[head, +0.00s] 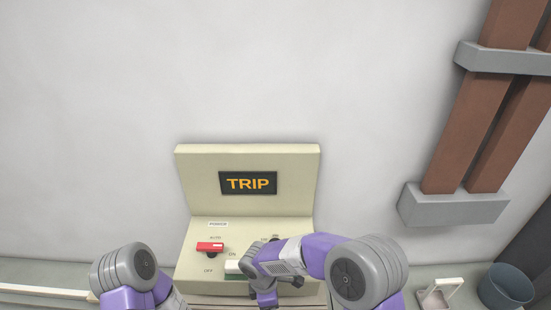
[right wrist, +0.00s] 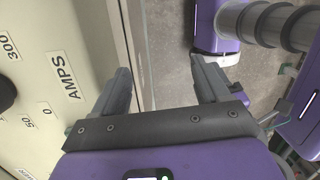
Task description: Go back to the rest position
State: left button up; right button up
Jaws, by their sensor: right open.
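My right arm reaches over the lower right part of a cream control panel (head: 247,205) in the head view. In the right wrist view my right gripper (right wrist: 160,72) is open, with its two dark grey fingers apart and nothing between them. The panel's face with "AMPS" markings (right wrist: 40,85) lies just left of the fingers, and grey floor shows beyond. Only a purple and grey part of my left arm shows at the lower left of the head view; my left gripper is out of frame.
My right arm partly covers a white-and-green part. A grey bucket (head: 506,287) and an open box (head: 440,294) stand at right. Brown bars (head: 460,130) run up the wall.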

jog(key=s+d+f+m+y+b, duration=0.2)
jog(key=s+d+f+m, duration=0.1)
jog(key=f+m, duration=0.4)
jog(key=s+d+f+m+y+b, duration=0.2)
jog(key=s+d+f+m, duration=0.2)
jog(key=s+f+m, duration=0.2)
jog(key=s+d+f+m+t+y+b, duration=0.1)
jog(key=s+d+f+m+y+b, duration=0.1)
jog(key=s+f+m, duration=0.3)
notch_tip(320, 180, down, 5)
jog(key=d+m, duration=0.1)
jog(key=m, duration=0.3)
jog(key=shift+d+b, duration=0.3)
jog(key=shift+d, duration=0.1)
jog(key=shift+c, duration=0.3)
